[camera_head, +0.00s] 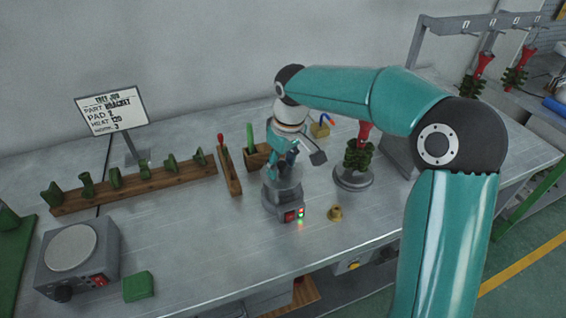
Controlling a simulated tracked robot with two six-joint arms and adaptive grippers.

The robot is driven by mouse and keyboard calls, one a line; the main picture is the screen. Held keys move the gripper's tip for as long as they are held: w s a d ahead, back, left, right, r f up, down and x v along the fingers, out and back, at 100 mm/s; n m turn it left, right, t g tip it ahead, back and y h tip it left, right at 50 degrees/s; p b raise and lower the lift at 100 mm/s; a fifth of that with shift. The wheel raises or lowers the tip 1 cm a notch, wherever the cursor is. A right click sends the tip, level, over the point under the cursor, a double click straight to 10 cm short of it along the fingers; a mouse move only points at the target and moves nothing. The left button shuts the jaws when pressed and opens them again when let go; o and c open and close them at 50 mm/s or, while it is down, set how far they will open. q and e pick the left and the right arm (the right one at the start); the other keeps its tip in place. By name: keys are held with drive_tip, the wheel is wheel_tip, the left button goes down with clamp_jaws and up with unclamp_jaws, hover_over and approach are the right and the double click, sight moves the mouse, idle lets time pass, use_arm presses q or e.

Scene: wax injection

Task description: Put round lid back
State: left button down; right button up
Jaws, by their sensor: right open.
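My right gripper (288,168) is open, pointing down over a small grey round pot (284,203) with a red switch and a green light on its front. The fingers and wrist cover much of the pot's top. I cannot clearly make out a separate round lid there, nor whether the fingers touch the pot. My left gripper is not in view.
A brass piece (335,213) stands right of the pot. A stand with green parts (354,180) is behind it. A wooden rack (135,190) holds green pieces. A hot plate (78,264) and green block (138,286) are front left. The front middle bench is clear.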

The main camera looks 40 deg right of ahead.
sight(287, 176)
wheel_tip(287, 176, up, 12)
drive_tip(key=s+p, duration=0.1)
drive_tip(key=shift+s+d+r, duration=0.15)
drive_tip(key=shift+s+r, duration=0.05)
drive_tip(key=shift+s, duration=0.2)
idle(0.5)
